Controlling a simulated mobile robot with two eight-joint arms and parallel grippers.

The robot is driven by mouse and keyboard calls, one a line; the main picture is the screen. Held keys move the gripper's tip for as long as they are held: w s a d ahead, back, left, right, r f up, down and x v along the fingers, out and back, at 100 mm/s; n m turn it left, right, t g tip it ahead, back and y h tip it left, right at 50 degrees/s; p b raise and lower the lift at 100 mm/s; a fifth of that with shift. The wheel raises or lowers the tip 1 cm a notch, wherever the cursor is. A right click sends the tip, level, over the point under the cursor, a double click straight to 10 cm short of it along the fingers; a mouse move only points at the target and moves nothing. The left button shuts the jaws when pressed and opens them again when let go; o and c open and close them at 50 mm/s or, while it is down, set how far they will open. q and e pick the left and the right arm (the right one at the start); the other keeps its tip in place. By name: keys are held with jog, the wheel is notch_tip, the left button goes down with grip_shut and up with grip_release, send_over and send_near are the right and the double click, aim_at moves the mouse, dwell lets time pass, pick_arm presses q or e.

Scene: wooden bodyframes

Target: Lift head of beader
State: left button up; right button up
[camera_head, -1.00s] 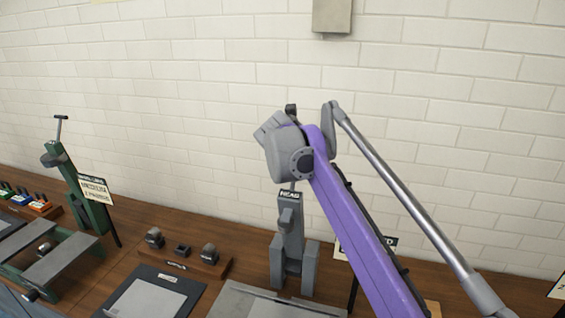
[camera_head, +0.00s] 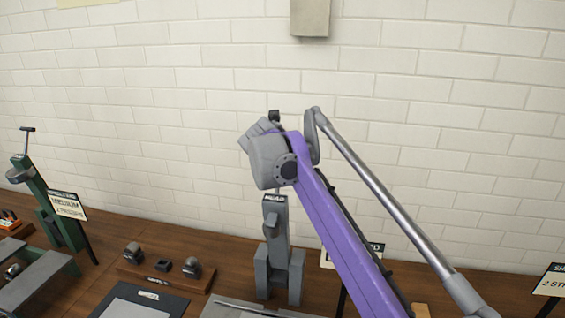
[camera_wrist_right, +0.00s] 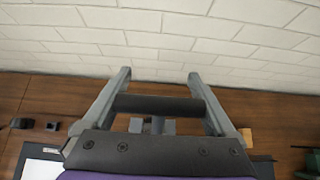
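The beader (camera_head: 278,245) is the grey upright machine on the workbench at the middle of the head view, behind my right arm. The dark bar of its handle (camera_head: 274,116) shows just above my right gripper (camera_head: 262,128), above the beader's body. In the right wrist view the dark bar (camera_wrist_right: 160,104) lies crosswise between the fingers of my right gripper (camera_wrist_right: 160,78), which stand wide apart. Its ends come up close to both fingers; I cannot tell whether they touch. Part of the beader shows below the bar. My left gripper is not in view.
A green machine (camera_head: 48,200) with a T handle stands at the left, beside a sign (camera_head: 67,205). Small dark dies (camera_head: 190,267) sit on a wooden block in front. Another sign (camera_head: 551,280) is at the right. A white brick wall (camera_head: 150,110) rises behind the bench.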

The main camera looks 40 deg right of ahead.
jog(key=shift+o, duration=0.3)
jog(key=shift+w+d+f, duration=0.1)
jog(key=shift+d, duration=0.1)
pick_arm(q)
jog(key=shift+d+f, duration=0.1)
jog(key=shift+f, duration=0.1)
pick_arm(e)
jog(key=v, duration=1)
jog(key=shift+a+r, duration=0.25)
jog(key=shift+r, duration=0.05)
